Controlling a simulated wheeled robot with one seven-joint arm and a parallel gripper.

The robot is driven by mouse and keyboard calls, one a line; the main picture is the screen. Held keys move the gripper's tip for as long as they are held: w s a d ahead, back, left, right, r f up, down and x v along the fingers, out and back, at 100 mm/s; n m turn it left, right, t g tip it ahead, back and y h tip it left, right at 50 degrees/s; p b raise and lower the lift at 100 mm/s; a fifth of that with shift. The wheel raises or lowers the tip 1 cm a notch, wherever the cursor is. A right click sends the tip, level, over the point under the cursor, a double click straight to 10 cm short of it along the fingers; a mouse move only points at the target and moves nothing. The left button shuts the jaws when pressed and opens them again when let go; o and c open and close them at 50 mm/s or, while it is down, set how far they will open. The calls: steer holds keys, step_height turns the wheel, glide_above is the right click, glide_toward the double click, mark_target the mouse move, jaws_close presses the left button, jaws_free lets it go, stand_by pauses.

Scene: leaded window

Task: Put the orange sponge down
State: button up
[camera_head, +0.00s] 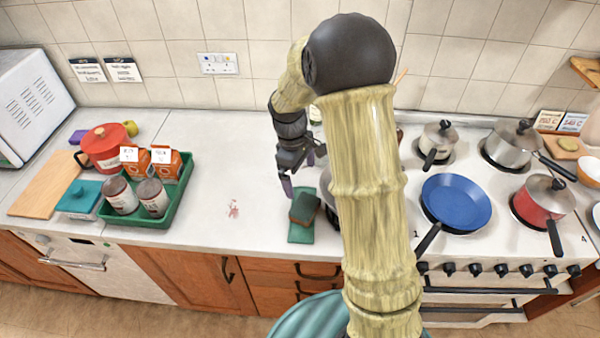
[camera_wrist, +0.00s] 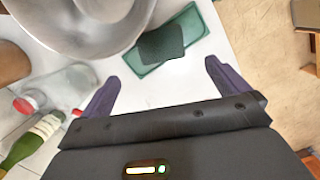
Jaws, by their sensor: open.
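The sponge (camera_head: 304,208) shows a dark green top and a brownish side. It lies on a flat green tray or mat (camera_head: 299,234) on the counter, left of the stove. In the wrist view the sponge (camera_wrist: 161,44) rests on the same green piece (camera_wrist: 200,30), just beyond my fingertips. My gripper (camera_head: 303,171) is open and empty, with its purple fingers spread apart. In the wrist view my gripper (camera_wrist: 162,70) has bare white counter between its fingertips. The sponge is outside the fingers and apart from them. My arm hides part of the counter behind.
A steel pot (camera_wrist: 85,22) stands close beside the green piece. Bottles (camera_wrist: 35,140) stand near my left finger in the wrist view. A blue pan (camera_head: 456,202) is on the stove to the right.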

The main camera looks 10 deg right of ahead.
steer(key=s+d+r+m+t+y, duration=0.1)
steer(key=s+r+m+t, duration=0.2)
steer(key=s+m, duration=0.7)
steer(key=s+r, duration=0.2)
steer(key=s, duration=0.3)
steer(key=shift+s+d+t, duration=0.2)
steer(key=shift+s+t, duration=0.05)
steer(key=shift+t, duration=0.15)
steer(key=shift+r, duration=0.1)
stand_by(0.3)
